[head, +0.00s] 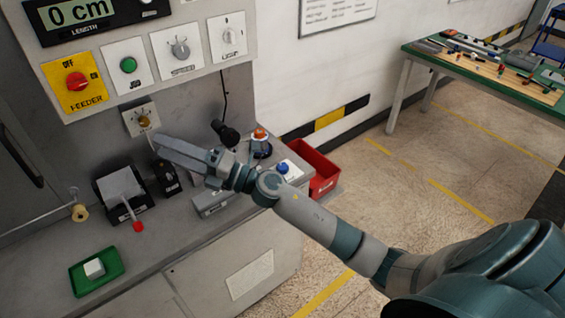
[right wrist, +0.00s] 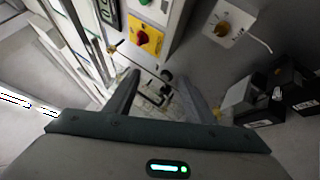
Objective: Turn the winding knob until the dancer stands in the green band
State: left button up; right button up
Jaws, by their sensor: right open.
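A small brass knob (head: 143,121) sits on a pale plate on the grey wall, below the control panel; I take it as the winding knob. It also shows at the upper right of the right wrist view (right wrist: 222,29). My right gripper (head: 158,144) is just below and right of the knob in the head view. In the right wrist view its two fingers (right wrist: 160,92) are apart with nothing held between them, and the knob lies outside them. I cannot make out the dancer or the green band. My left gripper is not in view.
The panel above has a yellow feeder switch (head: 78,82), a green button (head: 128,65) and a display reading 0 cm (head: 78,12). Black devices, a red-ended lever (head: 137,226) and a green tray (head: 97,271) stand on the bench. A red bin (head: 318,170) is at right.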

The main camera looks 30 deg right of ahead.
jog(key=w+d+f+n+g+h, duration=0.2)
jog(key=d+f+n+g+h, duration=0.1)
jog(key=f+n+g, duration=0.3)
jog(key=w+d+f+n+g+h, duration=0.2)
jog(key=w+d+f+n+g, duration=0.15)
jog(key=n+g, duration=0.35)
jog(key=s+d+r+g+h, duration=0.1)
jog(key=d+h, duration=0.4)
jog(key=d, duration=0.8)
jog(key=s+d+r+g+h, duration=0.1)
jog(key=d+h, duration=0.4)
jog(key=d, duration=0.8)
jog(key=shift+r+g+h, duration=0.3)
jog(key=shift+r, duration=0.4)
jog(key=shift+f, duration=0.1)
